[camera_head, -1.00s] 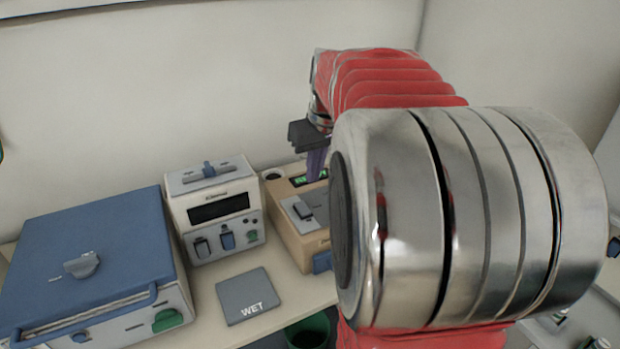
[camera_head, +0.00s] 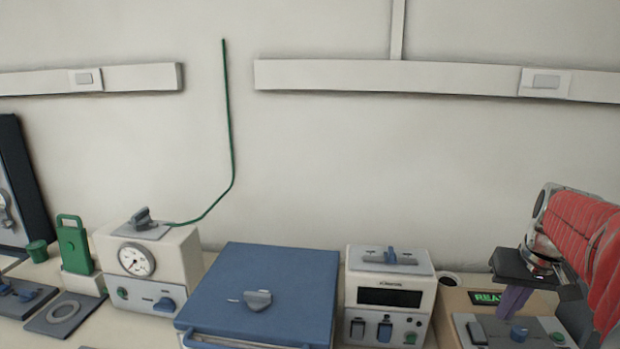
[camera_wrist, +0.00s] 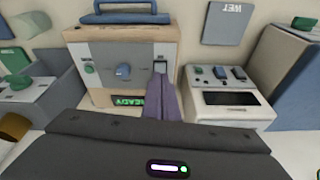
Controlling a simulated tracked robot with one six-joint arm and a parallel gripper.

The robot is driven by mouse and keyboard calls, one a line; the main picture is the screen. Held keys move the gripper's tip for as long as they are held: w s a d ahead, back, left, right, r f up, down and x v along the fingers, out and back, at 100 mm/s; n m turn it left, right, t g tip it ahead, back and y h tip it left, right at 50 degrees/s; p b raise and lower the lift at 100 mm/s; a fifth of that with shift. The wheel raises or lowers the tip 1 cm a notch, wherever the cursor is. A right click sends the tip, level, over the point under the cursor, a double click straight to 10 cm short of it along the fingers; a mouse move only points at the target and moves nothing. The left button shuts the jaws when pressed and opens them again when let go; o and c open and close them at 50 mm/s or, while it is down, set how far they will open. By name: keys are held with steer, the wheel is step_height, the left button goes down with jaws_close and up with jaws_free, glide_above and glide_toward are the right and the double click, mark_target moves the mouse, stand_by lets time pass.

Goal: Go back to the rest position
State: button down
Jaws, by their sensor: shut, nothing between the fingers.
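My gripper (camera_head: 504,314) is at the right in the head view, its purple fingers together and pointing down. It is over the tan box with a green READY display (camera_head: 486,297). In the wrist view the closed fingers (camera_wrist: 159,78) stand in front of the same tan box (camera_wrist: 107,80), with nothing between them. I cannot tell whether the fingertips touch the box. My red-sleeved arm comes in from the right edge and hides part of that side.
A white device with a dark display (camera_head: 388,297) stands left of the tan box. Further left are a blue-lidded box (camera_head: 290,272), a white gauge box (camera_head: 180,262) and a green-handled block (camera_head: 73,246). The WET plate (camera_wrist: 226,22) lies on the bench.

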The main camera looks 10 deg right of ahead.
steer(key=s+a+n+t, duration=0.1)
steer(key=s+a, duration=0.3)
steer(key=a, duration=0.5)
steer(key=s+a+f+n+t, duration=0.1)
steer(key=s+a, duration=0.3)
steer(key=a, duration=0.5)
steer(key=s+a+f+n, duration=0.1)
steer(key=s+a, duration=0.3)
steer(key=a, duration=0.6)
steer(key=shift+s+n+t+y, duration=0.2)
steer(key=shift+n+t+y, duration=0.2)
steer(key=shift+n, duration=0.2)
